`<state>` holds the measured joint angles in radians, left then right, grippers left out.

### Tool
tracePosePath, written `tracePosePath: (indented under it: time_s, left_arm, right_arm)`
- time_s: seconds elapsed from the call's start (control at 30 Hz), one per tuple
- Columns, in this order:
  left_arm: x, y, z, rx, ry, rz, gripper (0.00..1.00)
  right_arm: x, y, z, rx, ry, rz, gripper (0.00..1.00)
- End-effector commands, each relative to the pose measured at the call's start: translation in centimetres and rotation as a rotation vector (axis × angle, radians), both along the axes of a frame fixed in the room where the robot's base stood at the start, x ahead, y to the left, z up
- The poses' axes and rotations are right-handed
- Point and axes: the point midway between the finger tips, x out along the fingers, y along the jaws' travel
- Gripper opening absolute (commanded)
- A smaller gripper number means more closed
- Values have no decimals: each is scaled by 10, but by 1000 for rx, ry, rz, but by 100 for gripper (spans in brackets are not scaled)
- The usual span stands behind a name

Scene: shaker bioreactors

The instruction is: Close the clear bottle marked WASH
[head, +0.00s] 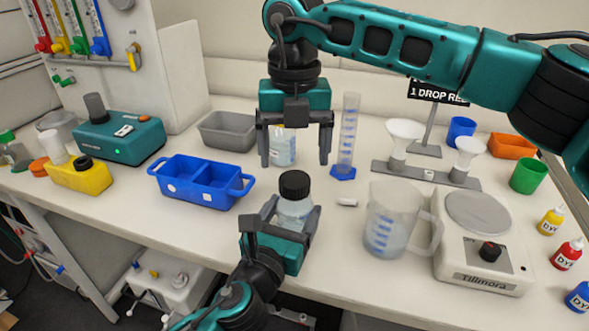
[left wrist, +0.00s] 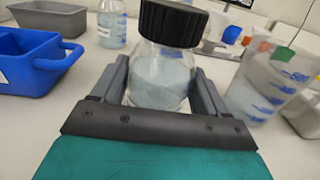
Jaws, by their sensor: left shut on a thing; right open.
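A clear bottle (head: 296,212) with pale contents stands upright between the fingers of my left gripper (head: 291,214), which is shut on its body. It also shows in the left wrist view (left wrist: 160,82). A black screw cap (head: 295,185) sits on its mouth; in the left wrist view the cap (left wrist: 173,22) looks slightly tilted, and I cannot tell how tight it is. No WASH lettering is readable on this bottle. My right gripper (head: 295,150) is open and empty, pointing down above and behind the cap. A second clear bottle (head: 283,150) stands behind it, its top hidden.
A blue two-part tray (head: 205,200) and grey bin (head: 228,143) are at left. A measuring cylinder (head: 348,130), small white piece (head: 347,202), clear jug (head: 388,240) and Tillmora balance (head: 485,260) are at right. The table's front edge is close to my left gripper.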

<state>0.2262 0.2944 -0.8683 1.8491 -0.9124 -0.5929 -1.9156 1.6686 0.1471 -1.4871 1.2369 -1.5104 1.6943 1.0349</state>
Motion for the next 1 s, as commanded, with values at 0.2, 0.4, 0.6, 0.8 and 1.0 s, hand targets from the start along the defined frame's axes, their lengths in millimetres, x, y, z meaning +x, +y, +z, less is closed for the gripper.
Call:
tracePosePath:
  time_s: [0.2,0.4,0.6,0.8,1.0]
  left_arm:
    - [0,0,0,1,0,1,0]
    - [0,0,0,1,0,1,0]
    - [0,0,0,1,0,1,0]
    - [0,0,0,1,0,1,80]
    - [0,0,0,1,0,0,99]
  right_arm:
    - [0,0,45,1,-3,-1,85]
    - [0,0,64,-1,0,-1,85]
    - [0,0,68,-1,1,0,85]
    - [0,0,67,0,1,0,85]
    - [0,0,67,0,1,-1,85]
